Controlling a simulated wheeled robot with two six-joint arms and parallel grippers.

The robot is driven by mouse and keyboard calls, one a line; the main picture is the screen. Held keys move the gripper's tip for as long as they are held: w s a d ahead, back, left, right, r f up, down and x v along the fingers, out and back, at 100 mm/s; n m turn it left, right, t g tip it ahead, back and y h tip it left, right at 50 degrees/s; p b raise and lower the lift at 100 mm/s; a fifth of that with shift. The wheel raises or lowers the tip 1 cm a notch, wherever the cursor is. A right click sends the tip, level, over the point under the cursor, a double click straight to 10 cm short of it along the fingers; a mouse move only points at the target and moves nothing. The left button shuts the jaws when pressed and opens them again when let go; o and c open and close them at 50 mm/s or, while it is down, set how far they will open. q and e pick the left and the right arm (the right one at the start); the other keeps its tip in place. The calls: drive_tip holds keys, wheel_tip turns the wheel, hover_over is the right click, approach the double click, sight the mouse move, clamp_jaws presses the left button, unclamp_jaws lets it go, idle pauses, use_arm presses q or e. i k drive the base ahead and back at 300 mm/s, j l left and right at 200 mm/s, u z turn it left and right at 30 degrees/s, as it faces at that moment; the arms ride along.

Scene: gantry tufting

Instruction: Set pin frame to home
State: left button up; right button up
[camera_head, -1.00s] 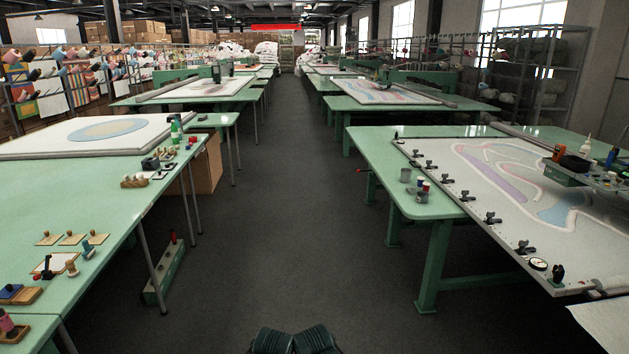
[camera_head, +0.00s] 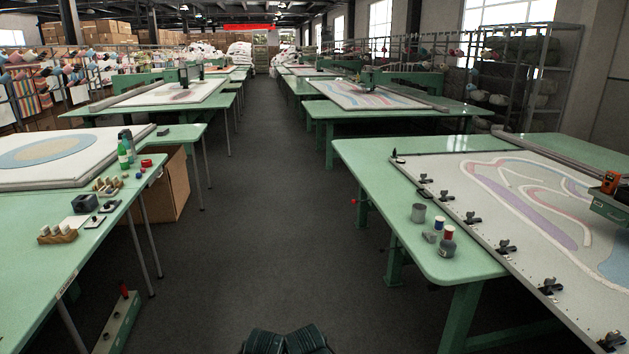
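On the right-hand green table, a pale stretched frame (camera_head: 500,222) carries a rug design in purple, pink and blue. Several black clamps stand along its near left edge, one of them a clamp (camera_head: 472,218) near the middle. I cannot tell for certain which part is the pin frame. A green tufting carriage (camera_head: 612,203) with an orange part sits over the frame at the right edge, cut off by the picture. Neither of my grippers is in view.
The left table (camera_head: 60,240) holds tools and a green bottle (camera_head: 123,155). A cardboard box (camera_head: 172,185) and a green case (camera_head: 118,325) are on the floor. The aisle (camera_head: 260,200) between is clear.

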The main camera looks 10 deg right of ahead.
sight(541, 204)
drive_tip(key=i+z, duration=0.3)
drive_tip(key=i, duration=0.15)
drive_tip(key=i+j+z, duration=0.1)
drive_tip(key=i+z, duration=0.2)
drive_tip(key=i, duration=0.15)
drive_tip(key=i+j+z, duration=0.25)
drive_tip(key=i, duration=0.2)
drive_tip(key=i+z, duration=0.45)
drive_tip(key=i+j+z, duration=0.25)
drive_tip(key=z, duration=0.25)
drive_tip(key=i+j+z, duration=0.3)
drive_tip(key=z, duration=0.15)
drive_tip(key=i+j, duration=0.05)
